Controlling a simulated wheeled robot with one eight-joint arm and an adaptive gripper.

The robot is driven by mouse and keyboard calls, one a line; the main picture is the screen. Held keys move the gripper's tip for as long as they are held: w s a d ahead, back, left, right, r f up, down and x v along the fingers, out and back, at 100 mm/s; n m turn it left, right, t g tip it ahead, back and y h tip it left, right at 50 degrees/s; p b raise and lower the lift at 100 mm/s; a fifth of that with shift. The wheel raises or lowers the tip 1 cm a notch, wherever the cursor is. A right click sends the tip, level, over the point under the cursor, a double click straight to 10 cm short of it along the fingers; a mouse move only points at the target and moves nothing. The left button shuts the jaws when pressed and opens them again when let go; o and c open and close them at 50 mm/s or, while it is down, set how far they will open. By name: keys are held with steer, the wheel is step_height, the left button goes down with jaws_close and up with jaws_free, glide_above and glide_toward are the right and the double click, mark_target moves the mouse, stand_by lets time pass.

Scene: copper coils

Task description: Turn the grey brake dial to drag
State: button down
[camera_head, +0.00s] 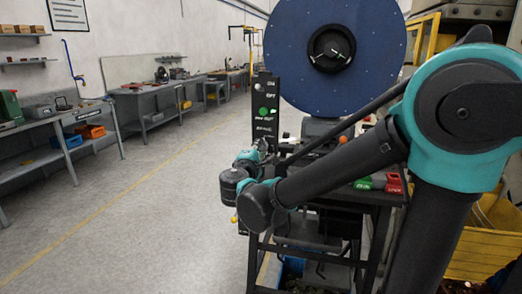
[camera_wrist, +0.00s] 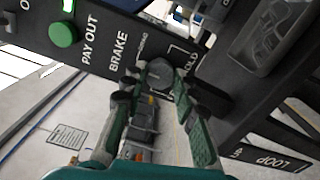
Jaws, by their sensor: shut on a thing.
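In the wrist view the grey brake dial (camera_wrist: 160,73) sits on the dark panel below the word BRAKE. My gripper (camera_wrist: 160,83) has one finger on each side of the dial and is shut on it. A HOLD label is to the right of the dial, and a small label, too blurred to read surely, is at its upper left. I cannot tell which mark the dial points to. In the head view my gripper is small beside the upright control panel (camera_head: 264,90), and the dial is hidden there.
A green PAY OUT button (camera_wrist: 63,34) is left of the dial, with a lit green lamp above it. A large blue reel (camera_head: 335,45) stands behind the panel. Red and green blocks (camera_head: 392,183) are on the dark stand at right. The floor at left is clear.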

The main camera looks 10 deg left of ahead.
stand_by(0.3)
steer(key=c, duration=1.2)
jaws_free()
steer(key=s, duration=0.4)
steer(key=s+a, duration=0.1)
steer(key=s, duration=0.3)
steer(key=s+a, duration=0.1)
steer(key=s, duration=0.3)
steer(key=shift+w+d+f, duration=0.1)
